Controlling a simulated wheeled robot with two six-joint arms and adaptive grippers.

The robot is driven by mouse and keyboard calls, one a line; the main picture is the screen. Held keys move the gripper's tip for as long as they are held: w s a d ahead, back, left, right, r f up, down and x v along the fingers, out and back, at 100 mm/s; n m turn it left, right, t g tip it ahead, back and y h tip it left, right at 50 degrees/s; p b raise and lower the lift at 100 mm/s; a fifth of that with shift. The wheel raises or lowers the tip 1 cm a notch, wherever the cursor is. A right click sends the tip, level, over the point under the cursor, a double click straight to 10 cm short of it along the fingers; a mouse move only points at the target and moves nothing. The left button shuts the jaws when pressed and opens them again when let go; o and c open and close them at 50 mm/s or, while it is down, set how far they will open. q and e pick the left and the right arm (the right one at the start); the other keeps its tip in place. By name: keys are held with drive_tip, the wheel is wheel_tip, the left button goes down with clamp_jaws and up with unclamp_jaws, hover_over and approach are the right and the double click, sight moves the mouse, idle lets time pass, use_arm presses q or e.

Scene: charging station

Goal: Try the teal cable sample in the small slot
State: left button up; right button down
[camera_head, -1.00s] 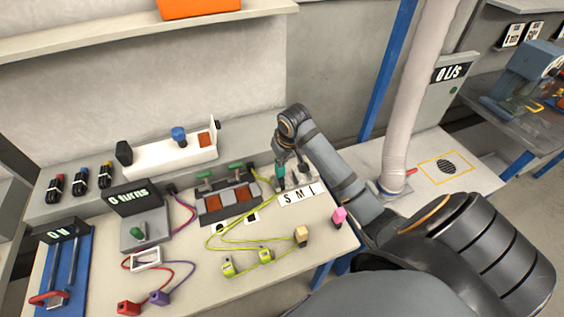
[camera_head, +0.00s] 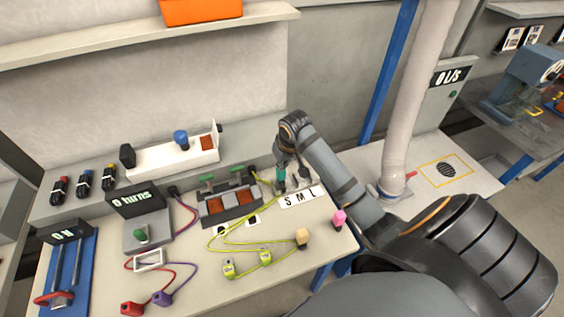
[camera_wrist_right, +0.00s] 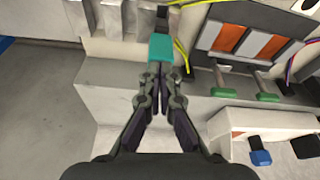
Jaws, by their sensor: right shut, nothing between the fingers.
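The teal cable sample (camera_head: 281,173) stands at the S end of the slot block, behind the white S M L label (camera_head: 299,197). In the right wrist view the teal sample (camera_wrist_right: 160,47) lies just past my fingertips, beside the rightmost grey slot piece there. How deep it sits in the small slot cannot be told. My right gripper (camera_head: 282,160) is just above the sample, pointing down. In the wrist view the right gripper (camera_wrist_right: 158,72) is shut, with nothing between its fingers. My left gripper is not in view.
A pink sample (camera_head: 339,217) and a tan sample (camera_head: 302,237) stand near the bench's right edge. A yellow-green cable (camera_head: 225,240) runs close by the slots. A unit with green-handled switches (camera_head: 229,203) stands left of them. A white rack (camera_head: 172,155) stands behind.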

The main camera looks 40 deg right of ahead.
drive_tip(key=shift+r+p, duration=1.25)
drive_tip(key=shift+p, duration=0.25)
drive_tip(key=shift+r, duration=0.15)
drive_tip(key=v, duration=1.1)
drive_tip(key=shift+r, duration=0.35)
drive_tip(key=shift+s, duration=0.15)
drive_tip(key=shift+f, duration=0.1)
